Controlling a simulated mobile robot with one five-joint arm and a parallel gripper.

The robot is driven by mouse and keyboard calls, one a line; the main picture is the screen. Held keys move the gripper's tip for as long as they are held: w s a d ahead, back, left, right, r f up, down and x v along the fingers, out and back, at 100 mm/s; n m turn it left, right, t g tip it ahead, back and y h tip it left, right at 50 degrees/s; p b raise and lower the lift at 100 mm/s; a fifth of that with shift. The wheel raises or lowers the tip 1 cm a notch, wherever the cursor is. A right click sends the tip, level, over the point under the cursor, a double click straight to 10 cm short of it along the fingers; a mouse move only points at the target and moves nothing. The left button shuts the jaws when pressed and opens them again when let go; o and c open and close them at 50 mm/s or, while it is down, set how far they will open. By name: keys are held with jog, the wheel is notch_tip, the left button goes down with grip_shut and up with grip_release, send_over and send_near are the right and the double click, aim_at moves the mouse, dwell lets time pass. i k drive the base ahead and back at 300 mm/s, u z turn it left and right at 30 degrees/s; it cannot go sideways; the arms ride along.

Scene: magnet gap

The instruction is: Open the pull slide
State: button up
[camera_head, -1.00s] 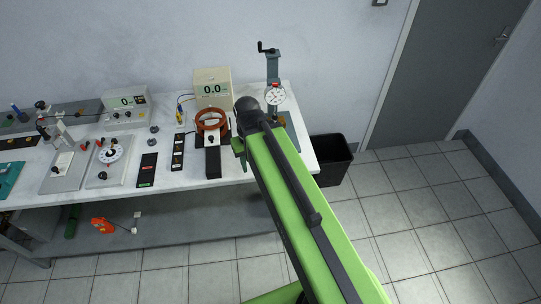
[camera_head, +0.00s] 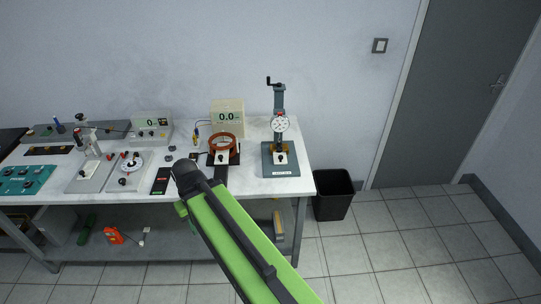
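I cannot tell for certain which fixture is the pull slide. One candidate is the dark base with a small pale block and knob (camera_head: 221,158), in front of the copper-coloured ring (camera_head: 222,143) on the bench; my arm hides its front part. Another is the flat black strip with coloured marks (camera_head: 161,181), just left of my arm's end. My green arm reaches up from the bottom of the view, and its dark rounded end is over the bench's front edge.
A dial gauge stand (camera_head: 281,158) is at the bench's right end, with a black bin (camera_head: 333,194) on the floor beside it. Several devices fill the bench's left. The floor at right is clear.

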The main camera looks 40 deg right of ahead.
aim_at(280, 153)
jog(key=u, duration=0.4)
jog(key=i, duration=1.15)
jog(key=z, duration=0.2)
jog(key=k, duration=0.85)
jog(key=z, duration=0.2)
jog(key=i, duration=0.85)
jog(key=u, duration=0.1)
